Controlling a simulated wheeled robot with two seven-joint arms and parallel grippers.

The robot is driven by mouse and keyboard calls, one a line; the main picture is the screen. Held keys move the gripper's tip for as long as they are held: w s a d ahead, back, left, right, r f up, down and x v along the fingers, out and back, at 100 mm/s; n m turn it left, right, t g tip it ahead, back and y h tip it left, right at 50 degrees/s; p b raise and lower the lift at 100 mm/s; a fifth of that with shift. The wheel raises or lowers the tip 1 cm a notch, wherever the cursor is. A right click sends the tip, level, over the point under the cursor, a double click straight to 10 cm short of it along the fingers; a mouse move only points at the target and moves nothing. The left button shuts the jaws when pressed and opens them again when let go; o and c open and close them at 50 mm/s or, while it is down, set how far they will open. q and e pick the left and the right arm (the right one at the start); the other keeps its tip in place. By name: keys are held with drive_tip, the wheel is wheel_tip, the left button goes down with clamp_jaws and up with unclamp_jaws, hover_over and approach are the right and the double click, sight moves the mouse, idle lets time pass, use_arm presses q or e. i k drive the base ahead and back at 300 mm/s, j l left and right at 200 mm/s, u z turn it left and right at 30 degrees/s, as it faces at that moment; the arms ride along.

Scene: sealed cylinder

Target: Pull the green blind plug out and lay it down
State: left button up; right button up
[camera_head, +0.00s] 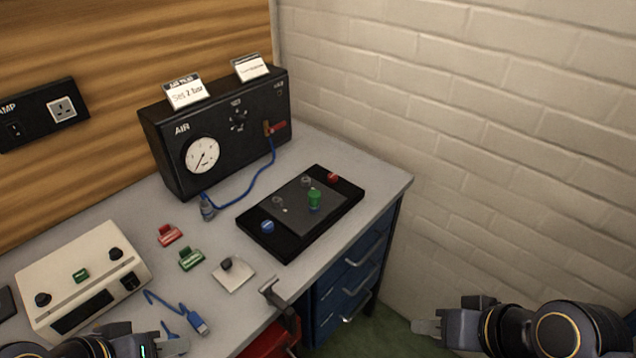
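A green plug (314,198) stands upright on the grey top of a black block (273,241) on the bench. A blue knob-like part (267,226) and a red one (333,178) sit at opposite corners of the block. My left gripper (176,346) is at the bottom left edge, low in front of the bench and far from the plug. My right gripper (427,327) is at the lower right, beyond the bench's right side and well apart from the plug. Neither gripper visibly holds anything; their finger gaps cannot be made out.
A black AIR box (215,125) with gauge and blue hose stands behind. A red clip (169,235), green clip (191,259) and pale plate (234,277) lie left of the block. A vise-like tool (275,291) is at the front edge. Bench top (385,178) is bare right of the block.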

sight(314, 196)
drive_tip(key=i+l+u, duration=0.1)
drive_tip(key=l, duration=0.25)
drive_tip(key=i+l, duration=0.25)
drive_tip(key=i+l+u, duration=0.15)
drive_tip(key=l, duration=0.3)
drive_tip(key=i+l, duration=0.2)
drive_tip(key=l, duration=0.15)
drive_tip(key=i+l+u, duration=0.15)
drive_tip(key=l, duration=0.25)
